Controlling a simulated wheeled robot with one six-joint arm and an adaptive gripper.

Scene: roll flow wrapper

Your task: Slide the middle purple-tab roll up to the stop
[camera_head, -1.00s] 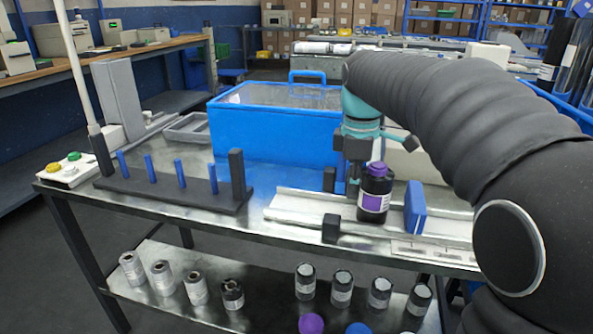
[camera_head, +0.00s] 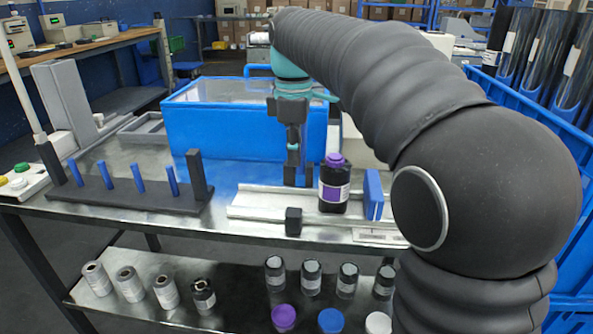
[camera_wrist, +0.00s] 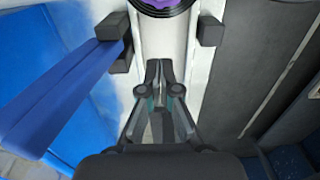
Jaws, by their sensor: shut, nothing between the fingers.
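The roll is a dark cylinder with a purple top and a white-and-purple label (camera_head: 334,190). It stands upright on a pale metal channel (camera_head: 262,205), left of an upright blue plate (camera_head: 373,194), with a small gap between them. My gripper (camera_head: 298,178) is left of the roll, low over the channel. In the wrist view, my gripper (camera_wrist: 158,72) is shut and empty. The roll's purple top (camera_wrist: 163,3) is cut off at the upper edge, apart from the fingertips. Dark blocks flank the channel, one at its front side (camera_head: 293,221).
A large blue bin (camera_head: 240,130) stands behind the channel. A dark rack with blue pegs (camera_head: 130,195) is at left. Several rolls stand on the lower shelf (camera_head: 240,288). A blue crate with tall dark rolls is at right.

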